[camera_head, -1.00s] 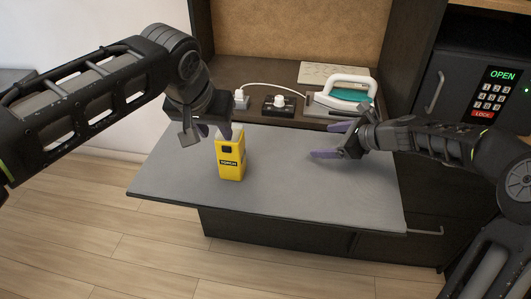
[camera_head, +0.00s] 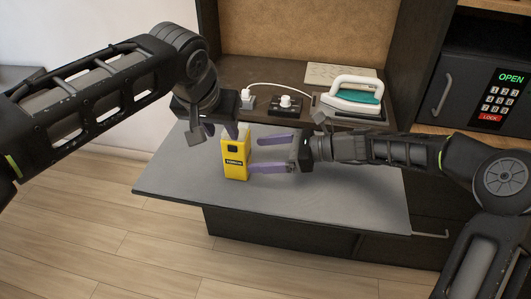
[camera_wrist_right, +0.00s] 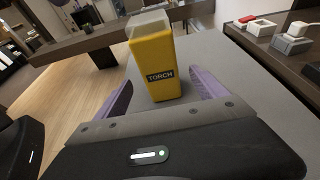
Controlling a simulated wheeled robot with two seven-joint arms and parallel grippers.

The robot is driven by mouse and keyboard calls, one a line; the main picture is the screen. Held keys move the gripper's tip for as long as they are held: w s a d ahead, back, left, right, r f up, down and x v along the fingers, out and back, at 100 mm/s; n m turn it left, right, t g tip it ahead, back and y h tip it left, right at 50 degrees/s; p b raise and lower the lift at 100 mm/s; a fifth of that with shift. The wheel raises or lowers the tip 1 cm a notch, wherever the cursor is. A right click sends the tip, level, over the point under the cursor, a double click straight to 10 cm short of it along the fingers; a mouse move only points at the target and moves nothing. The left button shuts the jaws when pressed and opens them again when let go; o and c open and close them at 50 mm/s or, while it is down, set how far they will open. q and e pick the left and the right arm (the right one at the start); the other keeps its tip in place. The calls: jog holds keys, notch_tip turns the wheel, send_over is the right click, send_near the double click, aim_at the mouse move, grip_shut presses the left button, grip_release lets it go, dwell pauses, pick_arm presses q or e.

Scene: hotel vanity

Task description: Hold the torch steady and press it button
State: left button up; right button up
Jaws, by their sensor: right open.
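The yellow torch (camera_head: 236,168) stands upright on the grey pull-out shelf (camera_head: 180,190). A dark square, perhaps its button, shows on the upper front face above the TORCH label. My left gripper (camera_head: 220,131) points down just above and behind the torch's top, its purple fingers apart and holding nothing. My right gripper (camera_head: 259,154) comes in level from the right, open, with its fingertips close to the torch's right side. In the right wrist view the torch (camera_wrist_right: 155,62) stands between the two open purple fingers, toward their tips. I cannot tell whether either finger touches it.
Behind the shelf, a white iron with a teal body (camera_head: 355,95) sits on its stand. A black socket box (camera_head: 287,106) and a white plug (camera_head: 247,100) lie left of it. A safe (camera_head: 485,90) with a keypad is at right. The shelf's front is clear.

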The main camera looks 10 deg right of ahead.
aim_at(237, 156)
jog(key=x, duration=0.7)
jog(key=shift+a, duration=0.2)
jog(key=c, duration=1.7)
pick_arm(q)
grip_shut()
dwell(0.8)
